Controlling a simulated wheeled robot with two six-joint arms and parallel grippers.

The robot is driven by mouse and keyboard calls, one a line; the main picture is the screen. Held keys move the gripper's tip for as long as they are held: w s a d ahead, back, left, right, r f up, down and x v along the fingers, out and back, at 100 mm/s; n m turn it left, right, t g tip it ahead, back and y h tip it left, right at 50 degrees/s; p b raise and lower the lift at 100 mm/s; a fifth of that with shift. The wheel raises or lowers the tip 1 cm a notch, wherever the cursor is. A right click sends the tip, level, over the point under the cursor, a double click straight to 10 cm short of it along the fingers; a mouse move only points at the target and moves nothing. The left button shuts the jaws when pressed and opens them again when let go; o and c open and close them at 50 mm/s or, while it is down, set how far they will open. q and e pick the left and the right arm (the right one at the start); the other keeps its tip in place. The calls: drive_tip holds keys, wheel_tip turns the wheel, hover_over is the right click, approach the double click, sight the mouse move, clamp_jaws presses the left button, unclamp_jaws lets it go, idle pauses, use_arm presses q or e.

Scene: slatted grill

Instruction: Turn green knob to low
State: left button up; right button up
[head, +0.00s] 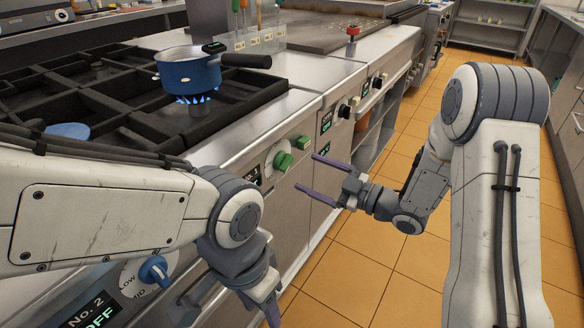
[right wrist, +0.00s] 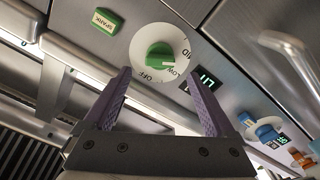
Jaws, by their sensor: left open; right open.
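The green knob (head: 283,162) sits on a white round dial on the stove's front panel. In the right wrist view the green knob (right wrist: 158,56) is on its dial, with LOW and OFF lettering along the near edge and MID to the right. I cannot tell exactly which mark it points to. My right gripper (head: 313,175) is open and empty, facing the panel, with its fingertips apart from the knob. In its wrist view the two fingers (right wrist: 156,74) stand either side of the dial's lower part. My left gripper (head: 268,296) hangs low in front of the stove, open, partly hidden.
A green SPARK button (head: 303,142) is beside the green knob. A blue knob (head: 153,269) is on the near panel, by a display reading No. 2 OFF. A blue pot (head: 188,72) sits over a lit burner. The tiled floor (head: 345,275) is clear.

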sight(290, 165)
drive_tip(key=x, duration=0.6)
drive_tip(key=shift+w+a, duration=0.15)
drive_tip(key=shift+a, duration=0.1)
drive_tip(key=shift+c, duration=0.3)
drive_tip(key=c, duration=1.3)
drive_tip(key=shift+r+m+p, duration=0.1)
drive_tip(key=shift+m+p, duration=1.45)
drive_tip(key=shift+m, duration=0.55)
drive_tip(key=shift+m+p, duration=1.15)
drive_tip(key=shift+m, duration=0.65)
drive_tip(key=shift+f, duration=0.2)
drive_tip(key=o, duration=1.4)
drive_tip(key=shift+c, duration=0.2)
